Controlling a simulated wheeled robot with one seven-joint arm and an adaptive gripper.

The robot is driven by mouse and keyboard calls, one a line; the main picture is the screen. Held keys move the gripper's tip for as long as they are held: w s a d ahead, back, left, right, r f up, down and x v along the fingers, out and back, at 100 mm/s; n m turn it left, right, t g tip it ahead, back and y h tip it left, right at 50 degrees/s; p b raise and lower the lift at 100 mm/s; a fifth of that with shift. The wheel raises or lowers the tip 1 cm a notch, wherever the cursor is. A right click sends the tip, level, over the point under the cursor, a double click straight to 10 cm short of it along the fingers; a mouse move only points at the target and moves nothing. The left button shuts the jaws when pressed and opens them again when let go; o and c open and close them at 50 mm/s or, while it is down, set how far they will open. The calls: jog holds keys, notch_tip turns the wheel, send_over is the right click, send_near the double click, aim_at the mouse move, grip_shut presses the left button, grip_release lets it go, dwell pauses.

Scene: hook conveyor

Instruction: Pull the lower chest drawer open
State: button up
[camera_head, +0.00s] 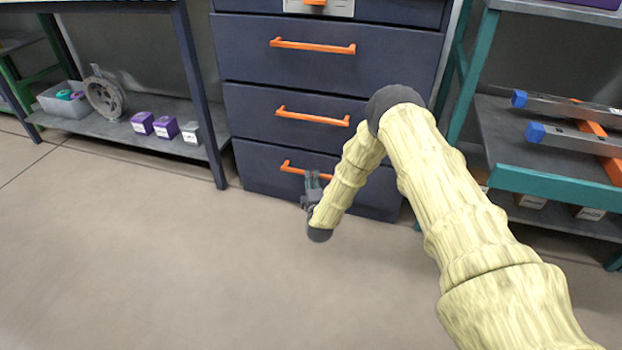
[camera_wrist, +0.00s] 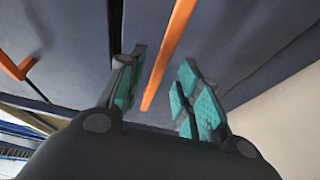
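The dark blue drawer chest (camera_head: 330,70) stands ahead, with an orange bar handle on each lower drawer. The bottom drawer (camera_head: 262,176) looks flush with the chest, and its orange handle (camera_head: 293,169) is partly covered by my gripper (camera_head: 312,180). In the wrist view the handle (camera_wrist: 168,52) runs between the two teal-padded fingers of my gripper (camera_wrist: 160,88). The fingers are open, with a gap visible on each side of the handle. Whether the bar is deep between the pads is hard to tell.
The middle drawer's handle (camera_head: 312,116) is just above. A left bench (camera_head: 120,125) holds a grey bin (camera_head: 62,102), a wheel (camera_head: 104,97) and small boxes. A teal rack (camera_head: 555,185) stands close on the right. The floor (camera_head: 190,270) before the chest is clear.

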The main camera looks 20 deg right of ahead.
jog(key=shift+b+x, duration=0.6)
jog(key=shift+x, duration=1.35)
grip_shut()
